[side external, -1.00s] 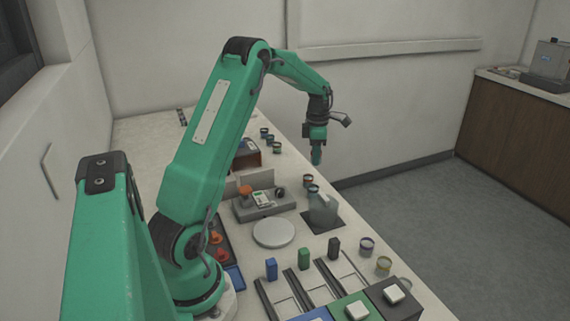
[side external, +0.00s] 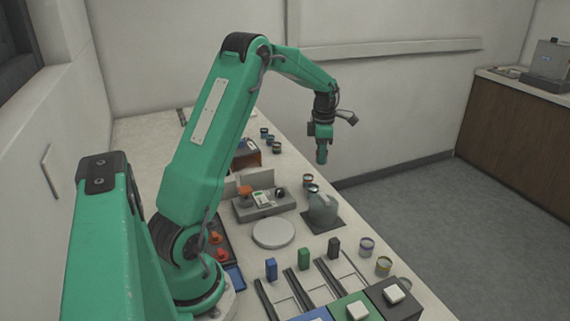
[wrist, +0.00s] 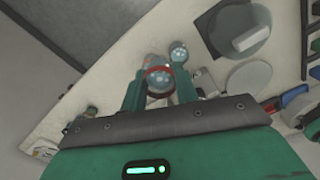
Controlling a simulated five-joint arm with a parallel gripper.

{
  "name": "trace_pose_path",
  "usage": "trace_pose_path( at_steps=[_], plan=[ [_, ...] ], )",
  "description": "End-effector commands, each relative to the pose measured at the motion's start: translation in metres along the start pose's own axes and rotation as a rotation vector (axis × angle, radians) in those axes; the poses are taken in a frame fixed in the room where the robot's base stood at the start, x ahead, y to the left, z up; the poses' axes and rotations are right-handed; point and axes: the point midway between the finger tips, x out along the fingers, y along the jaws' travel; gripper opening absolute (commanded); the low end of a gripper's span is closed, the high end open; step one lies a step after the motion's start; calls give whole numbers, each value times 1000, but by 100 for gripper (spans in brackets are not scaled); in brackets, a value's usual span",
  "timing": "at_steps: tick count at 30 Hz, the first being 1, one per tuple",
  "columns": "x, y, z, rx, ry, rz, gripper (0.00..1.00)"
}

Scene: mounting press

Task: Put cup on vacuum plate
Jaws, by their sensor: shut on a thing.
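My gripper (side external: 321,160) hangs above the bench's far edge in the side view. In the wrist view its two green fingers (wrist: 160,90) are shut on a cup (wrist: 158,78) with a reddish rim and a bluish, speckled inside. The side view does not show this cup clearly. A dark square plate (side external: 336,224) carries a clear glass dome (side external: 322,207), and a pale round disc (side external: 273,233) lies beside it; I cannot tell which is the vacuum plate. The wrist view also shows the dark plate (wrist: 207,20) and the disc (wrist: 248,78). My gripper is apart from both.
Several other cups stand on the bench, near the dome (side external: 308,180), at the back (side external: 270,139) and near the front right (side external: 367,247). A grey device (side external: 262,201) sits behind the disc. Slotted rails (side external: 312,283) and coloured blocks fill the front.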

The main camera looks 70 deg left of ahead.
Motion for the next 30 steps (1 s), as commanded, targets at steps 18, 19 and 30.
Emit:
trace_pose_path(
  at_steps=[18, 19, 30],
  plan=[
    [-25, -95, 2, -6, -2, 2, 8],
    [-26, -102, 1, -7, -2, 2, 8],
    [-34, -187, -20, -18, -1, 1, 8]
  ],
)
